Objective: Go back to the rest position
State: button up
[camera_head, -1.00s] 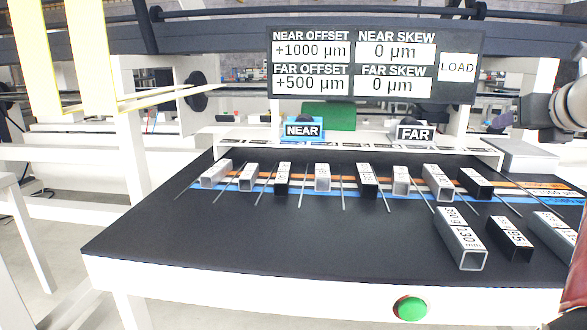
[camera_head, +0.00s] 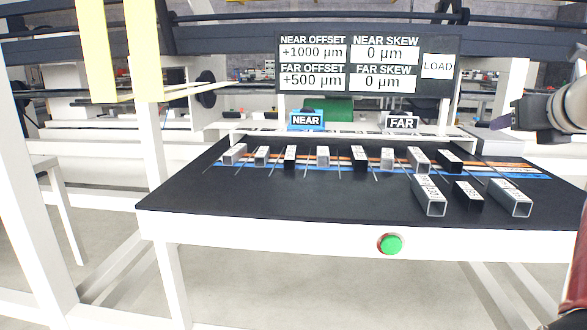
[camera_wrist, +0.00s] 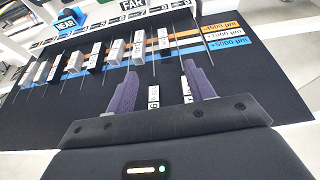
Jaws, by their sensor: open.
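My gripper (camera_head: 503,122) is at the right of the head view, raised above and in front of the table's right end. In the wrist view my gripper (camera_wrist: 160,70) shows two purple-grey fingers spread apart with nothing held between them. Below and beyond the fingers lies the black table top (camera_head: 300,195). A row of silver and black blocks (camera_head: 323,156) stands along its back, with thin rods between them. Three larger blocks (camera_head: 429,197) lie at the front right.
A display panel (camera_head: 367,64) reads near offset +1000, far offset +500, both skews 0, and LOAD. NEAR (camera_head: 306,120) and FAR (camera_head: 401,122) signs stand behind the row. A green button (camera_head: 391,244) is on the front edge. White frame posts (camera_head: 30,200) stand at left.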

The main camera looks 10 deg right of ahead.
jog(key=s+a+f+n+g+y, duration=0.1)
jog(key=a+f+n, duration=0.4)
jog(key=a+n, duration=0.1)
jog(key=s+a+f+n+g+y, duration=0.1)
jog(key=a+f+n, duration=0.4)
jog(key=a, duration=0.3)
jog(key=s+a+f+n+g+y, duration=0.1)
jog(key=s+a+f+n+g, duration=0.1)
jog(key=a+f+n, duration=0.3)
jog(key=shift+a+f+n, duration=0.2)
jog(key=shift+a+n, duration=0.35)
jog(key=shift+n, duration=0.15)
jog(key=shift+a+f+n, duration=0.15)
jog(key=shift+a+n, duration=0.35)
jog(key=shift+n, duration=0.2)
jog(key=s+a+f+n+g+b, duration=0.1)
jog(key=s+a+f+n, duration=0.4)
jog(key=f+n, duration=0.4)
jog(key=s+a+f+n+g+b, duration=0.2)
jog(key=s+a+f+n, duration=0.3)
jog(key=s+f+n, duration=0.3)
notch_tip(320, 180, down, 3)
jog(key=n, duration=0.2)
jog(key=shift+n+g, duration=0.3)
